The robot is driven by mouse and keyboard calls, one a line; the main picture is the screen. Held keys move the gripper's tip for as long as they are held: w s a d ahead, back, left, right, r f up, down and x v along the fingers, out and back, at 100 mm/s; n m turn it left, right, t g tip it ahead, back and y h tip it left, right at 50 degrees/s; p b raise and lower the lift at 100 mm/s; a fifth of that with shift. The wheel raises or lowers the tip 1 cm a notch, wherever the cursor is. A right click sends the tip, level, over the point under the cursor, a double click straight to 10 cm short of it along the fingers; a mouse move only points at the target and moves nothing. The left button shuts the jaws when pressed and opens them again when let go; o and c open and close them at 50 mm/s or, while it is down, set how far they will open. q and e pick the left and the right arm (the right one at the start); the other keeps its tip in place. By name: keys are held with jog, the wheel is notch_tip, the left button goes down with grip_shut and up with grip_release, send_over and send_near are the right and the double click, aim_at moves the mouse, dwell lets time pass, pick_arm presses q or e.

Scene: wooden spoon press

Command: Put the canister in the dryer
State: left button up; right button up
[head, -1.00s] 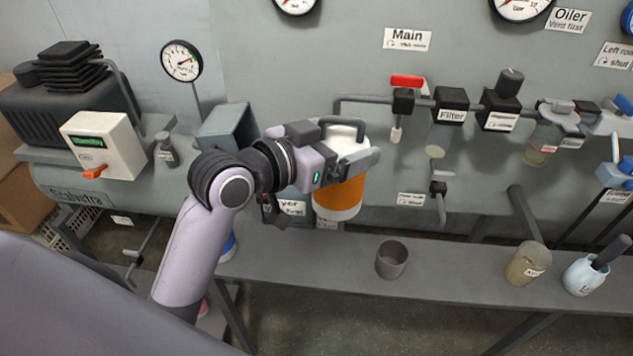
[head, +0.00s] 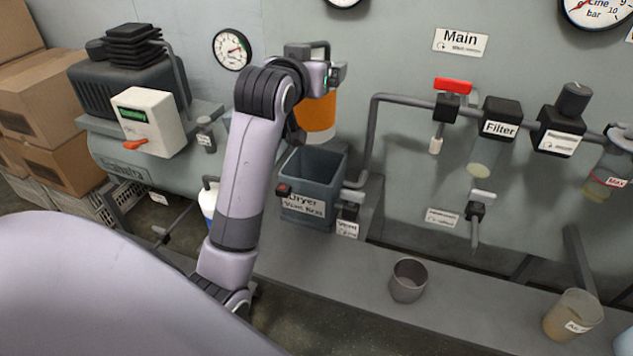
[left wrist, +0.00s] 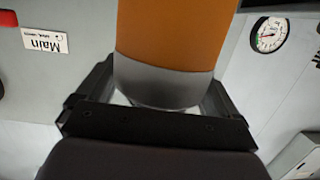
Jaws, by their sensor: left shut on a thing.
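The canister (head: 317,114) is orange with a pale band, and in the head view my left gripper (head: 318,76) is shut on its upper part. It hangs above the dryer, near the back of its opening. In the left wrist view the canister (left wrist: 172,40) sits between the two fingers of my left gripper (left wrist: 160,100). The dryer (head: 308,205) is a grey, open-topped square box with a "Dryer" label on its front. My right gripper is not in view.
A pipe rises just right of the dryer to the red-handled main valve (head: 453,86) and the filter (head: 501,117). A grey cup (head: 408,280) and a tan jar (head: 573,315) stand on the lower shelf. A white and blue bottle (head: 209,200) is left of my arm.

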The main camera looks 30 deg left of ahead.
aim_at(313, 133)
pick_arm(q)
notch_tip(313, 133, down, 14)
jog(key=shift+r+b, duration=0.25)
jog(key=shift+b, duration=0.75)
notch_tip(313, 133, down, 5)
jog(key=shift+r+b, duration=0.1)
jog(key=shift+b, duration=0.3)
jog(key=o, duration=1.7)
jog(key=shift+f, duration=0.35)
